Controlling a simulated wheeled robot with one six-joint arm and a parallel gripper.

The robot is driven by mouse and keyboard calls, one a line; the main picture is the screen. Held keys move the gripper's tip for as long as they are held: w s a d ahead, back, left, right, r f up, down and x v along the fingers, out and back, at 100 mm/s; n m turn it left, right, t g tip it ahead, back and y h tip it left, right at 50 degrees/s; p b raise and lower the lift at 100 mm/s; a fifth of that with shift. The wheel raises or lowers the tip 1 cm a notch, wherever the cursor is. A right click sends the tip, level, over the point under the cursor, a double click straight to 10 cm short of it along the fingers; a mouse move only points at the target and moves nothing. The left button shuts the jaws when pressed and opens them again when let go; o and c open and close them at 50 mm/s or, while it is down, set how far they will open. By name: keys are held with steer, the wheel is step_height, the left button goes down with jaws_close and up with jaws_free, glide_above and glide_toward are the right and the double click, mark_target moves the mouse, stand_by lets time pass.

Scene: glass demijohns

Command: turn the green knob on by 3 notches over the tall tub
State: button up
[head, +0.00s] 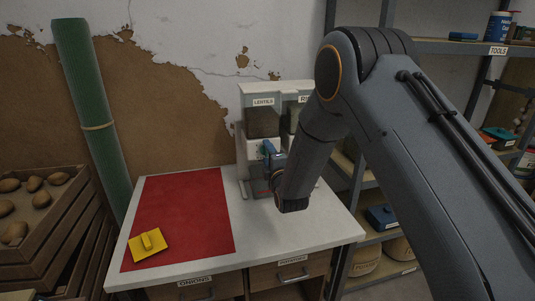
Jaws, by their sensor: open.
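A grey dispenser (242,130) stands at the back of the white table. Its left hopper has a dark filling and a label reading "LENTILS" (263,102); a second hopper (304,99) is mostly hidden behind my arm. My gripper (268,150) is open, close in front of the dispenser below the lentil hopper. A small blue-green patch shows at the gripper, but I cannot tell whether it is the green knob. Contact cannot be made out. The tall tub cannot be made out; my wrist and arm cover much of the dispenser's lower right side.
A red mat (185,215) lies on the white table (300,230), with a yellow block with a handle (150,245) on it. A crate of potatoes (35,205) and a green roll (95,110) stand left. Metal shelves (450,47) stand right. The mat is otherwise clear.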

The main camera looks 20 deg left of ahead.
steer(key=c, duration=1)
steer(key=shift+c, duration=0.2)
steer(key=shift+m+b, duration=0.4)
steer(key=shift+f+m+b, duration=0.15)
steer(key=shift+m+b, duration=10.3)
steer(key=shift+m, duration=4.05)
